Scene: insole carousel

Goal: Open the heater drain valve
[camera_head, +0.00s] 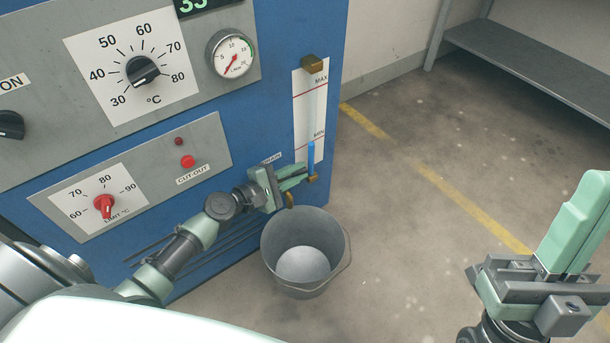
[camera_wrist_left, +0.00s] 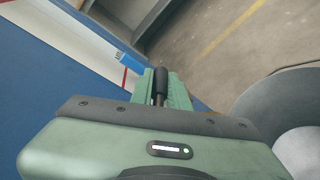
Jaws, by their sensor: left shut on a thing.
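The drain valve's black handle (camera_wrist_left: 160,86) shows in the left wrist view between the two green fingers of my left gripper (camera_wrist_left: 162,88). In the head view my left gripper (camera_head: 292,176) is shut on it, low on the blue heater (camera_head: 275,110) beside the DRAIN label (camera_head: 271,158). The gripper hides most of the valve. A small brass outlet (camera_head: 289,201) shows below the gripper, above the grey bucket (camera_head: 337,246). My right gripper (camera_head: 576,228) is at the far right, away from the heater; its finger gap is not clear.
The sight gauge (camera_head: 311,100) shows blue liquid near MIN. A temperature dial (camera_head: 142,71), pressure gauge (camera_head: 230,54) and red limit knob (camera_head: 104,206) are on the heater front. The floor right of the bucket is open up to a grey shelf (camera_head: 530,60).

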